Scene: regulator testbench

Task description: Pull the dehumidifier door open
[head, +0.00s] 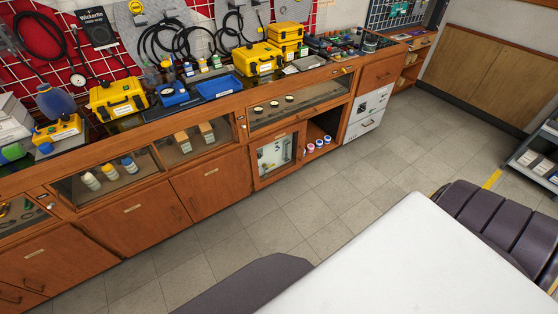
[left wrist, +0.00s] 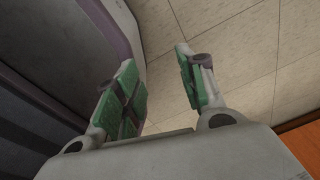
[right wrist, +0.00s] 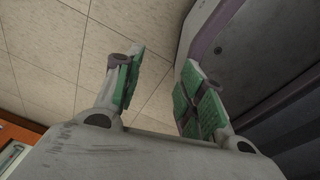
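A white appliance (head: 366,114) with a small panel on its upper front and a dark handle on its lower front is built in under the wooden bench; it looks like the dehumidifier, but I cannot read a label. Its front looks shut. Part of a white front (right wrist: 11,156) shows at the lower left edge of the right wrist view, beside orange wood. My left gripper (left wrist: 160,76) is open and empty over the floor tiles. My right gripper (right wrist: 158,72) is open and empty over the floor tiles. Neither gripper shows in the head view.
Left of the appliance are an open shelf with several small jars (head: 318,146) and a glass-fronted cabinet door (head: 276,153). Yellow cases (head: 118,97) and tools crowd the bench top. The tiled floor (head: 335,195) before the bench is clear. A dark rack (head: 540,152) stands far right.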

